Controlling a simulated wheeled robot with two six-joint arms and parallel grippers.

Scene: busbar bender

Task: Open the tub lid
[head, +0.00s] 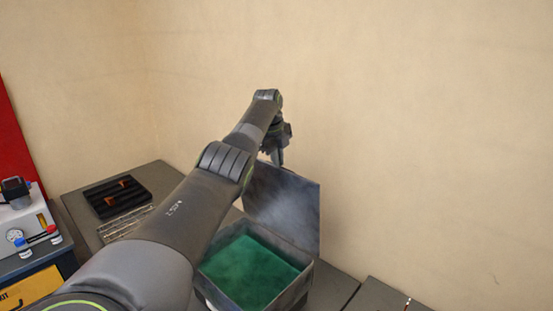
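The tub (303,287) is a grey box with a green inside, on the dark table at the lower middle of the head view. Its grey lid (298,207) stands raised, about upright, at the tub's far side. My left arm crosses the view from the lower left and hides part of the tub's left side. My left gripper (278,162) points down at the lid's upper left edge. Its fingertips are small and dark, so I cannot tell whether they are apart or touch the lid. My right gripper is not in view.
A black tray (117,195) with copper-coloured pieces and a metal rack (125,222) lie on the table to the left. A white machine (27,222) with a gauge stands at the far left. A plain wall (420,130) rises close behind the lid.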

